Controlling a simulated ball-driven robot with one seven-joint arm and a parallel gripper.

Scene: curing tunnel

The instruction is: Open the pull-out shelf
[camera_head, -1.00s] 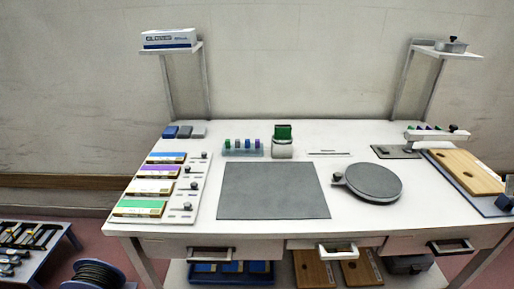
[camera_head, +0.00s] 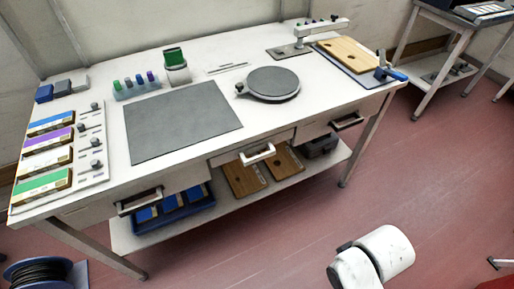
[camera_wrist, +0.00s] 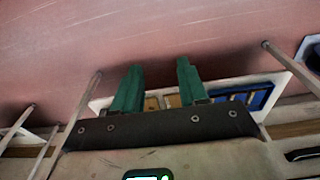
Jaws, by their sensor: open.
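Three fronts with handles run under the white workbench top (camera_head: 190,90). The middle front (camera_head: 232,153) is shallower and has a white handle (camera_head: 258,154); it looks like the pull-out shelf and appears closed. The left drawer front (camera_head: 90,210) and right drawer front (camera_head: 315,130) have dark-backed handles and look shut. My gripper (camera_wrist: 158,68) shows in the wrist view with two green fingers apart and nothing between them. Beyond the fingers are the bench's lower shelf and the floor. My gripper is out of the head view, apart from any handle I can see.
The lower shelf (camera_head: 122,232) holds a blue bin (camera_head: 172,211) and wooden boards (camera_head: 243,180). A cable spool (camera_head: 38,272) stands at the lower left. A round turntable (camera_head: 272,84) and grey mat (camera_head: 180,122) lie on top.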

